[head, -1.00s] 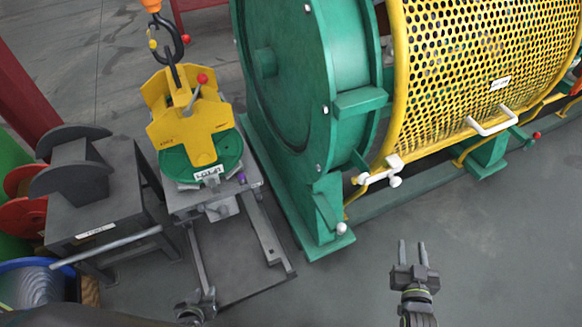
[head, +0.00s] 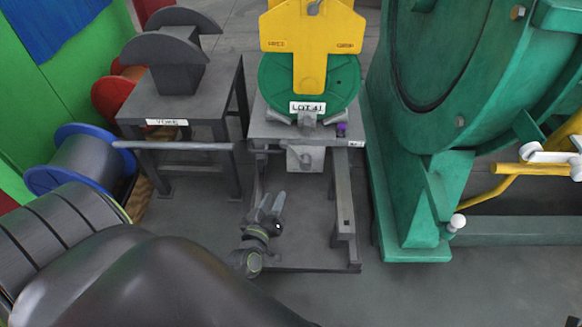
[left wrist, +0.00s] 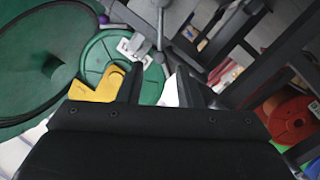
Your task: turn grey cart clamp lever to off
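The grey cart (head: 262,128) stands ahead of me with a green reel (head: 275,85) labelled LOT 41 on it. A small purple knob (head: 341,129) sits at the right of its top; in the left wrist view the purple knob (left wrist: 103,19) is at the upper left. A grey block fitting (head: 305,158) is on the cart's front. I cannot tell for sure which part is the clamp lever or how it is set. My left gripper (head: 272,201) is open and empty, low in front of the cart; its fingers (left wrist: 158,88) stand apart in the wrist view.
A yellow lifting grip (head: 310,45) covers part of the reel. A grey stand (head: 215,100) labelled YOKE with a protruding bar is at left. The green machine frame (head: 410,210) stands close on the cart's right. Bare floor shows at lower right.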

